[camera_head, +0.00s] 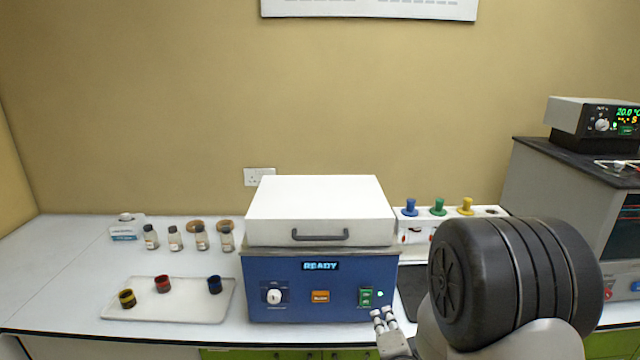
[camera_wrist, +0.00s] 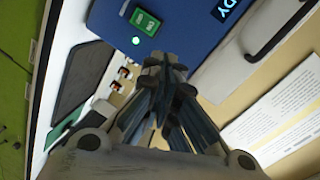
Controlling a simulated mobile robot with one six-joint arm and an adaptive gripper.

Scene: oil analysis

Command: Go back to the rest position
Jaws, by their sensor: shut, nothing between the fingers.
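My gripper (camera_head: 383,318) is at the lower right of the head view, in front of the right front corner of the blue machine (camera_head: 261,304). The machine has a closed white lid with a dark handle, and its display reads READY. In the wrist view, my gripper (camera_wrist: 160,66) is shut, with its fingers together and nothing between them. The green switch of the machine (camera_wrist: 168,24) shows just beyond the fingertips there. I cannot tell whether the fingers touch the machine. My dark arm hides part of the bench at the right.
A tray (camera_head: 136,312) with three small coloured-rim cups lies left of the machine. Several small bottles (camera_head: 175,238) stand behind it. A white rack (camera_head: 487,212) with blue, green and yellow plugs stands behind my arm. Another instrument (camera_head: 572,120) sits at the far right.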

